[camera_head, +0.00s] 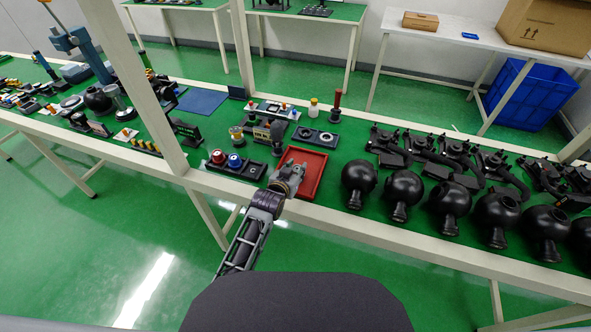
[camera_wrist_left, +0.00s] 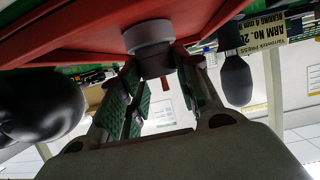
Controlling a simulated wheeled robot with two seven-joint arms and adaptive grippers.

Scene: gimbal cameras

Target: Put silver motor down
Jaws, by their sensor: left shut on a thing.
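The silver motor (camera_wrist_left: 150,35) is a short grey cylinder in the left wrist view, between the fingers of my left gripper (camera_wrist_left: 157,70). The gripper is shut on it. The motor appears against the red tray (camera_wrist_left: 75,38); I cannot tell whether it touches the tray. In the head view my left gripper (camera_head: 291,170) is over the left part of the red tray (camera_head: 318,168), and it hides the motor there. My right gripper is not in view.
Several black round housings (camera_head: 405,187) stand right of the tray. A dark fixture with red and blue parts (camera_head: 235,163) is on its left. A grey block with two round recesses (camera_head: 315,138) lies behind it. The green bench (camera_head: 330,192) has little free room around the tray.

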